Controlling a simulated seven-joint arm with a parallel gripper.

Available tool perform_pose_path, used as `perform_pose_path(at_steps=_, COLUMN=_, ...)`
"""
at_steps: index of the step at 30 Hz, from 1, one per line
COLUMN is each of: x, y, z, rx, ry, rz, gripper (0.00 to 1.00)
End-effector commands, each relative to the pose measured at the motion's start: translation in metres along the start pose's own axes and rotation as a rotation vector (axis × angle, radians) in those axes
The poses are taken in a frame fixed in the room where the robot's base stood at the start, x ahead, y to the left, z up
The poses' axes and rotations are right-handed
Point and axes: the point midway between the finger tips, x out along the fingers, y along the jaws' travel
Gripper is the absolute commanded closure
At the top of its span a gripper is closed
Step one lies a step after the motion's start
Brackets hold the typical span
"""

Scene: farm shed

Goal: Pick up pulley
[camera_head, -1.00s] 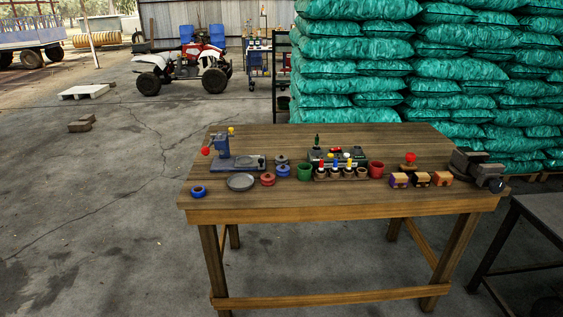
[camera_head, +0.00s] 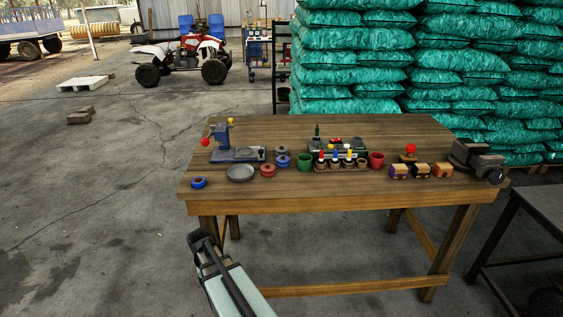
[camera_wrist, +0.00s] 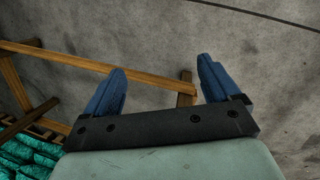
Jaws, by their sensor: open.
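Several small round pieces on the wooden table could be the pulley, and I cannot tell which one is meant. A red one (camera_head: 267,170), a blue one (camera_head: 283,161) and a grey one (camera_head: 281,150) sit close together left of the table's middle. A separate blue ring (camera_head: 198,182) lies near the left front edge. My gripper (camera_head: 198,238) is in front of the table, below its top at the left. In the wrist view its two blue fingers (camera_wrist: 160,82) are spread apart with nothing between them. None of the round pieces shows in the wrist view.
The wooden table (camera_head: 330,192) also holds a grey dish (camera_head: 241,173), a blue press (camera_head: 228,148), green and red cups, a bottle rack, small boxes (camera_head: 398,171) and a vise (camera_head: 480,160). A dark table (camera_head: 535,225) stands at the right. Its front left floor is clear.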

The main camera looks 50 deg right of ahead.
Motion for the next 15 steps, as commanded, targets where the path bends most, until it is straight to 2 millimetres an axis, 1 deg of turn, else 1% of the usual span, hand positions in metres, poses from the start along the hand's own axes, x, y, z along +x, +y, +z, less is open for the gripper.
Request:
perform_pose_path(at_steps=1, x=-0.016, y=0.009, z=-0.011, rx=0.023, ry=0.016, rz=0.0, gripper=0.11)
perform_pose_path(at_steps=5, x=-0.053, y=0.03, z=-0.028, rx=0.079, ry=0.05, rz=0.002, gripper=0.11)
perform_pose_path(at_steps=6, x=-0.065, y=0.037, z=-0.033, rx=0.095, ry=0.06, rz=0.003, gripper=0.11)
perform_pose_path(at_steps=11, x=-0.113, y=0.067, z=-0.049, rx=0.166, ry=0.101, rz=0.005, gripper=0.11)
perform_pose_path(at_steps=15, x=-0.155, y=0.095, z=-0.059, rx=0.23, ry=0.136, rz=0.008, gripper=0.11)
